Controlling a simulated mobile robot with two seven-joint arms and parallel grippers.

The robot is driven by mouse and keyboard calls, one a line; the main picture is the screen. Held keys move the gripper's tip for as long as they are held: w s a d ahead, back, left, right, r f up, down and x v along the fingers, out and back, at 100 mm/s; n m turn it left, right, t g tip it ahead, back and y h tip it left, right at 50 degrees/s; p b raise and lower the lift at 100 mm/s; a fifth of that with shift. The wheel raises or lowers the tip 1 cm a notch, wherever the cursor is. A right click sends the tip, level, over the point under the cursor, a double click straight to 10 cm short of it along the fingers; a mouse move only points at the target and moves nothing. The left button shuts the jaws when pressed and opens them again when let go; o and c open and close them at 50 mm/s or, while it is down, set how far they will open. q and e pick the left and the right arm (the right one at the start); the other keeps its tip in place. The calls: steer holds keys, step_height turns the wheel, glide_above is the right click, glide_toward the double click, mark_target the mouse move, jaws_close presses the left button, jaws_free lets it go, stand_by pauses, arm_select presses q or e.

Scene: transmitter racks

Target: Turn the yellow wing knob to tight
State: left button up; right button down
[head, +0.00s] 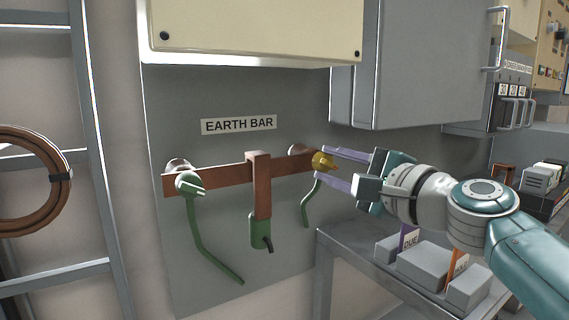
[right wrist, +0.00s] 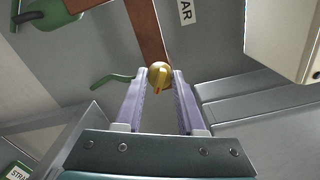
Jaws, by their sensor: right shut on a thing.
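The yellow wing knob (head: 322,161) sits at the right end of the copper earth bar (head: 225,174), on the grey panel. My right gripper (head: 325,163) reaches in from the right, with its two purple fingers on either side of the knob. In the right wrist view the knob (right wrist: 159,75) lies between the fingertips (right wrist: 160,78), and the gripper is shut on it. A small orange-red mark shows on the knob's front. Any tight marking cannot be made out. My left gripper is not in view.
A grey bench (head: 345,245) with several blocks stands below my right arm.

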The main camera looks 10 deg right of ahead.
steer(key=c, duration=0.5)
jaws_free()
steer(key=shift+s+d, duration=0.25)
steer(key=shift+s, duration=0.3)
steer(key=p+v, duration=0.1)
steer(key=v, duration=0.7)
steer(key=shift+s+d+p, duration=0.1)
steer(key=shift+s+p, duration=0.3)
steer(key=shift+s, duration=0.1)
